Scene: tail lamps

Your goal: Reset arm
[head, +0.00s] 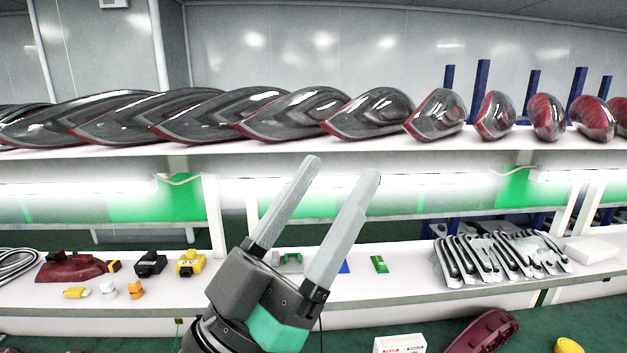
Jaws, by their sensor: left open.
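My left gripper (338,166) rises from the bottom middle of the head view, in front of the lower shelf. Its two long grey fingers are apart, pointing up and a little to the right. Nothing is between them. The fingertips reach the height of the lit strip below the upper shelf. Tail lamps (283,114) with dark lenses and red edges stand in a row along the upper shelf, beyond the gripper. My right gripper is not in this view.
The lower shelf (395,287) holds a dark red part (72,267), a black connector (150,263), a yellow connector (190,262) and a stack of silver trim pieces (500,257). A white box (400,344) and a red lamp part (484,332) lie below, at the front.

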